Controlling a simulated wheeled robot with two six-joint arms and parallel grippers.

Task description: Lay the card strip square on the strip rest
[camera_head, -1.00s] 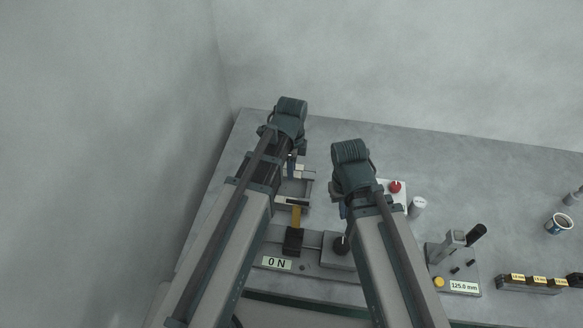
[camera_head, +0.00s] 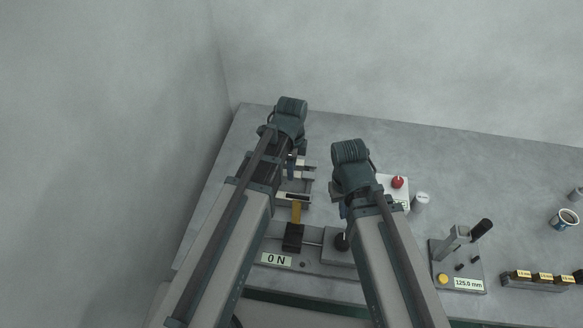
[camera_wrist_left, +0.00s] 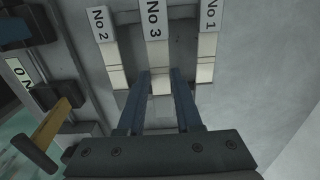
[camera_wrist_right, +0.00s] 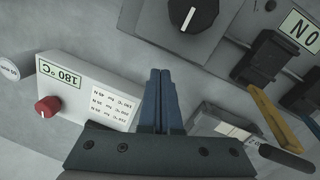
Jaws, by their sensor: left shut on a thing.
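In the left wrist view a pale card strip marked No 3 (camera_wrist_left: 156,50) lies between the fingers of my left gripper (camera_wrist_left: 159,75), which is shut on it. It is roughly parallel to the two strips beside it, marked No 2 (camera_wrist_left: 113,60) and No 1 (camera_wrist_left: 206,60). In the head view my left gripper (camera_head: 292,166) is largely hidden by its arm, over the rack at the back left. My right gripper (camera_wrist_right: 160,78) is shut and empty above the bench. I cannot tell for certain which fixture is the strip rest.
A yellow-handled device (camera_head: 296,212) with an "0 N" display (camera_head: 276,260) stands near the front. A box with a red knob (camera_head: 397,182) and 180 °C display (camera_wrist_right: 58,75) is right of my right arm. A gauge reads 125.0 mm (camera_head: 468,283). A cup (camera_head: 563,219) stands far right.

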